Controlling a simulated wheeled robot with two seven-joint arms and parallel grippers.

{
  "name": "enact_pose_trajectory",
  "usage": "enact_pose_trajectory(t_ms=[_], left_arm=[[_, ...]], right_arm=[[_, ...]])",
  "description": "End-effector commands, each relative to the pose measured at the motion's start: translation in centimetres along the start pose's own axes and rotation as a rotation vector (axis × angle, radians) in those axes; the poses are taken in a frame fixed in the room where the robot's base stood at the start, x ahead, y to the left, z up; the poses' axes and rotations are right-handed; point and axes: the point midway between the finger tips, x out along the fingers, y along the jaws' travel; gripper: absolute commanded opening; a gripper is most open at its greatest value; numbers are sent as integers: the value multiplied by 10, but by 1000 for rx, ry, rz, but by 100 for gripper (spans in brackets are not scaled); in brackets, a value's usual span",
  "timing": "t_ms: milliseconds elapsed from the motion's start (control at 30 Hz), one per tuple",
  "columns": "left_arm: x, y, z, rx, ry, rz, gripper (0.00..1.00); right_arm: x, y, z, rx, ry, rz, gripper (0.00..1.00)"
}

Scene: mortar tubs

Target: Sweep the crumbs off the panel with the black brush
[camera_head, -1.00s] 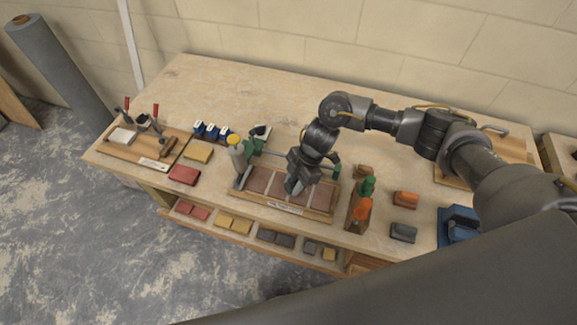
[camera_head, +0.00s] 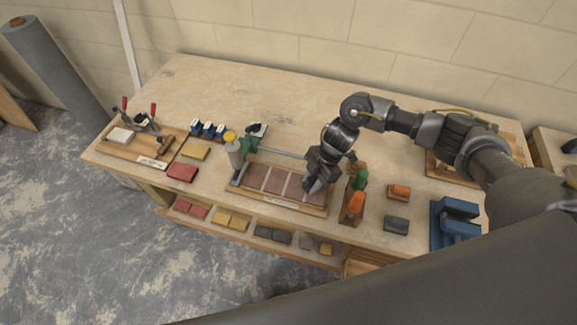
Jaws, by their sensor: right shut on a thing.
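The panel (camera_head: 275,181) is a row of reddish-brown sections divided by pale lines, in a wooden tray with a label on its front edge. My right gripper (camera_head: 315,186) is low over the right end of the panel. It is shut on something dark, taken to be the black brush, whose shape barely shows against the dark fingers. Whether it touches the panel cannot be told. No crumbs can be made out at this size. My left gripper is not in view.
An orange-topped tool and a green-topped tool (camera_head: 361,180) stand in a wooden holder (camera_head: 352,208) close right of the panel. A grey post with a yellow cap (camera_head: 230,138) stands at its left end. A blue clamp-like thing (camera_head: 455,222) is farther right. The table's back is clear.

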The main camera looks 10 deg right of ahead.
Motion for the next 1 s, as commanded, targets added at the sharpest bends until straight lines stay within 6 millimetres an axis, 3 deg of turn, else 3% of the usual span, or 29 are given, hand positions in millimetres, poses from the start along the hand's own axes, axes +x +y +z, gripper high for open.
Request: enact_pose_trajectory(t_ms=[100, 533, 1000], left_arm=[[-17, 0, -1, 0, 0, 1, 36], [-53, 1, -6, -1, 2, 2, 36], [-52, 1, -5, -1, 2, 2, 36]], right_arm=[[-24, 2, -11, -6, 0, 3, 9], [-58, 1, -27, -5, -1, -1, 9], [-73, 4, -37, -12, -1, -4, 9]])
